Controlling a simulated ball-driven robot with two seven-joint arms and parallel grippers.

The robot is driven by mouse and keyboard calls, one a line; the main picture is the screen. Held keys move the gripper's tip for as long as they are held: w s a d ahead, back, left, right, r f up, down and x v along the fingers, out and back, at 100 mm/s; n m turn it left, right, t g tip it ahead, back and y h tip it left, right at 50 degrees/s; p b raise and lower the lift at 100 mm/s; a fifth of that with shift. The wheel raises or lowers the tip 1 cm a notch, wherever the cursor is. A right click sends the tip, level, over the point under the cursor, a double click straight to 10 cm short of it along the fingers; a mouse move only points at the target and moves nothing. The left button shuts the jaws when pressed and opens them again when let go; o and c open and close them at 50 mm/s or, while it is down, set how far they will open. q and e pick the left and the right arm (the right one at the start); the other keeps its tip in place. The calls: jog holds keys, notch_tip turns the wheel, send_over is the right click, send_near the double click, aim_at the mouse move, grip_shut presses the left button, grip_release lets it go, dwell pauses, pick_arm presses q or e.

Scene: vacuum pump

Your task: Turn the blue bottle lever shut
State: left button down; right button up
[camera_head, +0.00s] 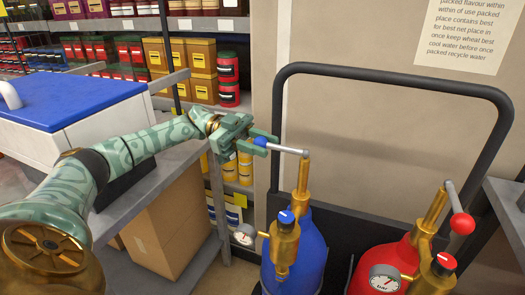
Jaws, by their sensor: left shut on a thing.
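The blue bottle (308,248) stands upright at the bottom middle, with a brass valve on top. Its lever (288,149) is a silver rod pointing left from the brass stem (303,174), roughly level, with a blue knob at its left end. My left gripper (258,143) reaches in from the left and is shut on the blue knob, which its fingers partly cover. A red bottle (397,262) stands to the right; its own lever (456,207) points down to the right and ends in a red knob. My right gripper is not in view.
A black tubular cart frame (393,77) rises behind the bottles. A grey table (165,176) with a blue-lidded white box (63,97) stands at the left, with a cardboard box (170,225) below. Stocked shelves fill the back left. A grey surface (507,203) edges the right.

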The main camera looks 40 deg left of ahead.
pick_arm(q)
jog(key=c, duration=1.1)
grip_release()
jog(key=shift+w, duration=0.15)
jog(key=a, duration=0.2)
jog(key=a+b, duration=0.1)
jog(key=a, duration=0.2)
jog(key=s+a, duration=0.1)
jog(key=a, duration=0.1)
jog(key=shift+s+a+b, duration=0.1)
jog(key=shift+a+b, duration=0.05)
jog(key=shift+b, duration=0.2)
